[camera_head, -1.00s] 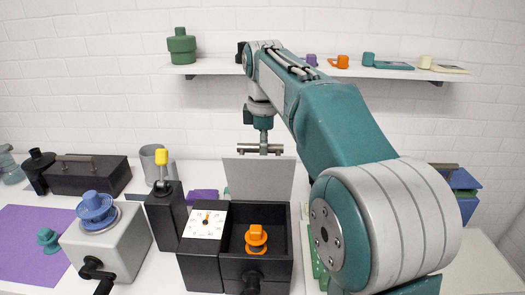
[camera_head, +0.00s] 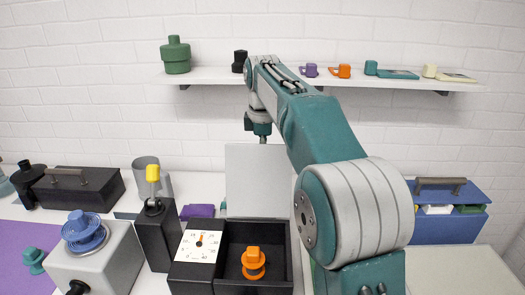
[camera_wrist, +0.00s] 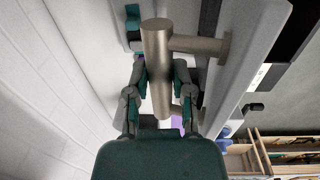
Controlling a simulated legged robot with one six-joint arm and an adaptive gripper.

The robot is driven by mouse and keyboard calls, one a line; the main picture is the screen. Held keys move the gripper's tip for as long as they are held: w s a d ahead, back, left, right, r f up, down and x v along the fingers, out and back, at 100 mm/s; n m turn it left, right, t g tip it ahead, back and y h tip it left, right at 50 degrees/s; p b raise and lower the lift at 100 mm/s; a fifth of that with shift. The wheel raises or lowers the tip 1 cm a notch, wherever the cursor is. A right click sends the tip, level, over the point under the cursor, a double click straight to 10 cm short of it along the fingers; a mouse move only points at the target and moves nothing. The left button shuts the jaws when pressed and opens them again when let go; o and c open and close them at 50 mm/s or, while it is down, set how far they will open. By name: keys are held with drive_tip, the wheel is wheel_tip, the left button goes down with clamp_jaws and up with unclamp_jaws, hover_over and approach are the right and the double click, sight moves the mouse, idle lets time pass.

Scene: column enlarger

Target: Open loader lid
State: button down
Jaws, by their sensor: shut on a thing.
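The loader lid (camera_head: 255,180) is a light grey panel standing about upright at the back of the black loader box (camera_head: 291,262). Its inner face is toward me in the head view, and the box is open on top. An orange knobbed piece (camera_head: 253,263) sits inside the box. In the wrist view, my gripper (camera_wrist: 160,82) is shut on the metal bar handle (camera_wrist: 157,45), with a finger on either side. The handle joins the lid (camera_wrist: 240,75) by a short post. In the head view, the lid hides the handle and my fingers.
A white dial timer (camera_head: 198,246) is left of the open box. Beside it stand a black block with a yellow-tipped lever (camera_head: 153,174) and a grey box with a blue knob (camera_head: 82,232). A blue handled case (camera_head: 448,222) is right. A shelf (camera_head: 215,78) with several items runs above.

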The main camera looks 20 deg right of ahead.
drive_tip(key=shift+w+f, duration=0.1)
idle(0.3)
drive_tip(key=c, duration=0.6)
unclamp_jaws()
drive_tip(key=shift+w, duration=0.15)
drive_tip(key=shift+d, duration=0.1)
wheel_tip(320, 180, up, 9)
drive_tip(key=shift+w, duration=0.1)
drive_tip(key=shift+r, duration=0.4)
